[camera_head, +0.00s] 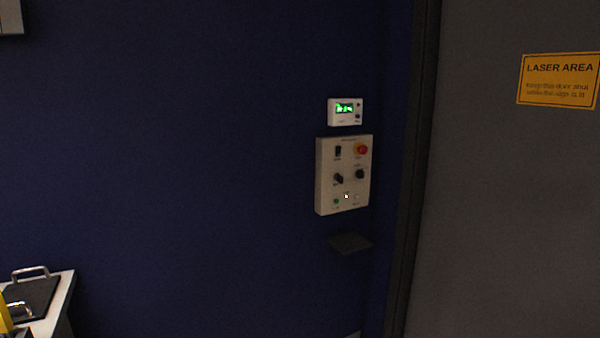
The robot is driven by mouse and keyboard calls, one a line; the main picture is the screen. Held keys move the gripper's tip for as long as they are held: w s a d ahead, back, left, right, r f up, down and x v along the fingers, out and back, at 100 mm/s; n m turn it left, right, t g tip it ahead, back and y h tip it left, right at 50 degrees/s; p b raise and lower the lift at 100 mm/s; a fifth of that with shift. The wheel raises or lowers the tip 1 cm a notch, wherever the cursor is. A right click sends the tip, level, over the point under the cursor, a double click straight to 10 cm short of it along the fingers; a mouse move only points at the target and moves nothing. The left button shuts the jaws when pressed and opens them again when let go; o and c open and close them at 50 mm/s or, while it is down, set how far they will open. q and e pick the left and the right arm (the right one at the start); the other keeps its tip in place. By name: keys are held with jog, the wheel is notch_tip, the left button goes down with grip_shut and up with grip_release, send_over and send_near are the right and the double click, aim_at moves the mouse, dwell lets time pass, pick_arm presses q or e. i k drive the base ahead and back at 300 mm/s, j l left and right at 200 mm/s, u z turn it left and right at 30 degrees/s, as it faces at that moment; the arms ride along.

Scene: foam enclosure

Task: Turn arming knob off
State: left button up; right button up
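A light control panel (328,192) is fixed to the dark blue wall, left of the door frame. It carries two dark knobs: a left knob (338,179) that looks turned at a slant, and a right knob (360,174). The labels are too small to read, so I cannot tell which is the arming knob. A red button (361,149) is at the panel's upper right, and a black switch (338,152) is at its upper left. Small indicators, one of them green (336,202), are along the bottom. Neither of my grippers is in view.
A small white unit with a green display (345,107) is above the panel. A dark shelf (350,243) juts out below it. A grey door (500,200) with a yellow laser sign (558,80) is at right. A light-edged bench (62,298) is at lower left.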

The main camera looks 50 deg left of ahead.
aim_at(360, 174)
jog(key=u, duration=1.35)
jog(key=i+j, duration=0.1)
jog(key=i, duration=0.45)
jog(key=l+z, duration=0.05)
